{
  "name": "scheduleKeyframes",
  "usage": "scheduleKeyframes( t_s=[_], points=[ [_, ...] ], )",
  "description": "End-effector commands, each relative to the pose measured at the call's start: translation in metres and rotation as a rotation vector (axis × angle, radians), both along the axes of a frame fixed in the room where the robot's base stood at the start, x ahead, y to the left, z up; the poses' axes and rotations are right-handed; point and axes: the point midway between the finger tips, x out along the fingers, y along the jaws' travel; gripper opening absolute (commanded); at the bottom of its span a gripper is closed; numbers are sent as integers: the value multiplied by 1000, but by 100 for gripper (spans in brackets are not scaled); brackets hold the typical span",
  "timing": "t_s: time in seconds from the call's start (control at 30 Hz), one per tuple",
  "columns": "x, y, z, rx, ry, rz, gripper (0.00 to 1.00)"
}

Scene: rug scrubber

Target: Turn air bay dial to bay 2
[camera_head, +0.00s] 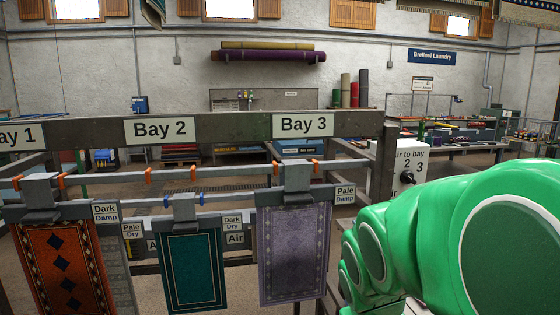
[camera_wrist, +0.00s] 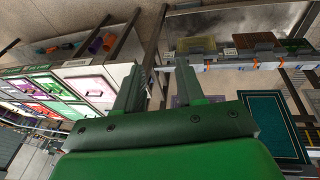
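The air bay dial (camera_head: 407,178) is a small dark knob on a white panel (camera_head: 420,153) in the head view, right of the rug rack. The panel reads "ir to bay" with "2" and "3" above the knob; its left edge is hidden by a rack post and its lower part by my green arm. Which number the dial points to cannot be told. My gripper (camera_wrist: 160,68) shows in the wrist view with its two grey fingers apart and nothing between them. The dial cannot be made out there, and the fingers are not clearly seen in the head view.
A rack beam carries the signs Bay 1, Bay 2 (camera_head: 163,130) and Bay 3 (camera_head: 303,125). Below hang an orange rug (camera_head: 62,262), a teal rug (camera_head: 193,270) and a lavender rug (camera_head: 294,250). A workbench (camera_head: 465,148) stands behind the panel.

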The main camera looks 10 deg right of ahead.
Motion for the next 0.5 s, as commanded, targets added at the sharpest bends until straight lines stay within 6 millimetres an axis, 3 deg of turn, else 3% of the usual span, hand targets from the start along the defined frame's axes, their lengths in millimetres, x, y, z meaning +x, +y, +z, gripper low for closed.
scheduleKeyframes(
  t_s=[0.03,0.2,0.5],
  points=[
    [21,-20,5,-33,-51,-2,38],
    [85,-79,29,-147,-234,37,38],
    [175,-171,86,-336,-535,158,38]
  ],
)
